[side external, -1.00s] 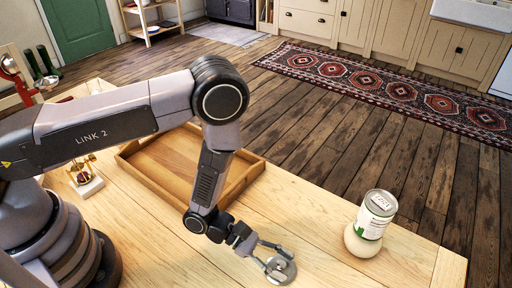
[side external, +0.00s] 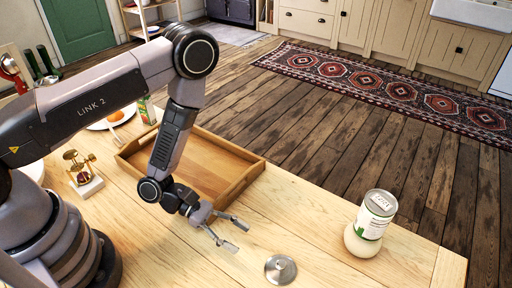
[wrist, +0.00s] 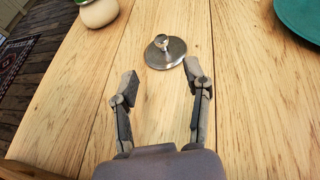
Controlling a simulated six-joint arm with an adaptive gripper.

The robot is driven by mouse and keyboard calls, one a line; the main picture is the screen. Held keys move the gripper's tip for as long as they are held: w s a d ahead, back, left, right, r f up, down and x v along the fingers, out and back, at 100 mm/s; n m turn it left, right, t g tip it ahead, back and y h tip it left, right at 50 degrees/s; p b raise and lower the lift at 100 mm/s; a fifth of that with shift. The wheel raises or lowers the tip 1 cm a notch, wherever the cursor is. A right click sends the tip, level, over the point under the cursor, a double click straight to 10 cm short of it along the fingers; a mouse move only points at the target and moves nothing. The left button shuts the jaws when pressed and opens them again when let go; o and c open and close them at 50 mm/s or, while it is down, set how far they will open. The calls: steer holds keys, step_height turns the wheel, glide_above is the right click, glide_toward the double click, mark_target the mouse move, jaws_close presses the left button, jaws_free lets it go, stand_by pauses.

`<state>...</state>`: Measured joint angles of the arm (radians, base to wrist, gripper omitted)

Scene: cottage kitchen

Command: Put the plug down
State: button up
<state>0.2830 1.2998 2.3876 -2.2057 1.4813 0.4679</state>
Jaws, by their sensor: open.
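The plug (side external: 281,269) is a round metal disc with a small knob on top. It lies flat on the wooden table (side external: 330,225), knob up. It also shows in the wrist view (wrist: 165,52), ahead of my fingers. My gripper (side external: 236,233) is open and empty, above the table and to the left of the plug in the side view. In the wrist view its two fingers (wrist: 161,82) are spread wide with bare table between them. My gripper and the plug are apart.
A can (side external: 379,207) stands on or against a pale round object (side external: 360,243) near the table's right edge. A wooden tray (side external: 248,176) lies behind my arm. A small brass-coloured item on a white base (side external: 86,187) is at left. A green round thing (wrist: 301,15) shows in the wrist view.

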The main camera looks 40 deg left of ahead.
steer(key=shift+a+r, duration=0.25)
steer(key=shift+r, duration=0.05)
steer(key=s+a+r+m+g, duration=0.15)
steer(key=r+m+g, duration=0.35)
steer(key=r, duration=0.6)
steer(key=s+r+m+g, duration=0.2)
steer(key=r+m, duration=0.5)
steer(key=r, duration=0.4)
steer(key=s+a+r+m+t+y, duration=0.4)
steer(key=a+r+y, duration=0.2)
steer(key=a, duration=0.5)
steer(key=s+a+r+m+t+y, duration=0.4)
steer(key=a+r+y, duration=0.3)
steer(key=a, duration=0.4)
steer(key=shift+m+t, duration=0.4)
steer(key=shift+t, duration=0.3)
